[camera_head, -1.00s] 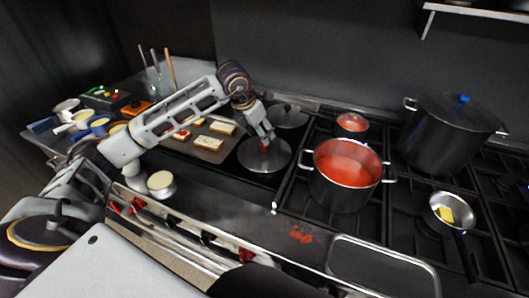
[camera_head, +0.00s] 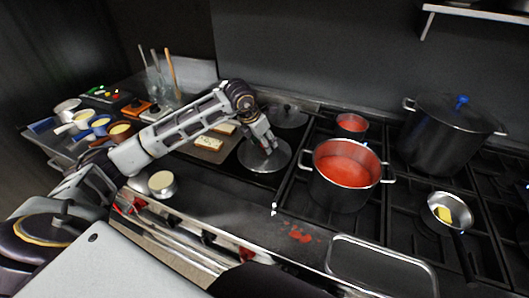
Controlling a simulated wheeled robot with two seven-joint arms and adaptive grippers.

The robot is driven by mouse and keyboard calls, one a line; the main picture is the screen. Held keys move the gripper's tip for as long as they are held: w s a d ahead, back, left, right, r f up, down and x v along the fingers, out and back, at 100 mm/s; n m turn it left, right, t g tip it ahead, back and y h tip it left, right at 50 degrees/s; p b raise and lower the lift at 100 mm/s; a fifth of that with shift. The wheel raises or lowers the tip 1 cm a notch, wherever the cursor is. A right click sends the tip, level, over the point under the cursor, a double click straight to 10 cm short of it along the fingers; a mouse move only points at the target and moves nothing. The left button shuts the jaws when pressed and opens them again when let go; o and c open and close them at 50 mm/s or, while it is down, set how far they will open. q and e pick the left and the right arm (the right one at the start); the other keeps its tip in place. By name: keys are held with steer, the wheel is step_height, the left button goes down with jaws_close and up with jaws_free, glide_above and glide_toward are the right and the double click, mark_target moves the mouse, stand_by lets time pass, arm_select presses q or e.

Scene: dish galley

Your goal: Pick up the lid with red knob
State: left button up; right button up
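The lid with the red knob (camera_head: 268,162) is a round, shiny steel disc lying on the dark cooktop left of the red-filled pot. My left gripper (camera_head: 267,149) is directly above the lid's middle, with its fingertips down at the knob. The knob is mostly hidden by the fingers, with only a trace of red showing. I cannot tell whether the fingers are closed on it. My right gripper is not in view.
A large pot of red sauce (camera_head: 344,172) stands close right of the lid. Another lid with a dark knob (camera_head: 288,115) lies behind. A tall dark stockpot (camera_head: 446,132) and a pan (camera_head: 449,212) are at right. An empty tray (camera_head: 384,266) lies in front.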

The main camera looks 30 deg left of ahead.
arm_select(q)
steer(key=shift+c, duration=0.2)
jaws_close()
steer(key=shift+r, duration=0.2)
step_height(320, 180, up, 10)
stand_by(1.0)
steer(key=shift+f, duration=0.1)
stand_by(0.4)
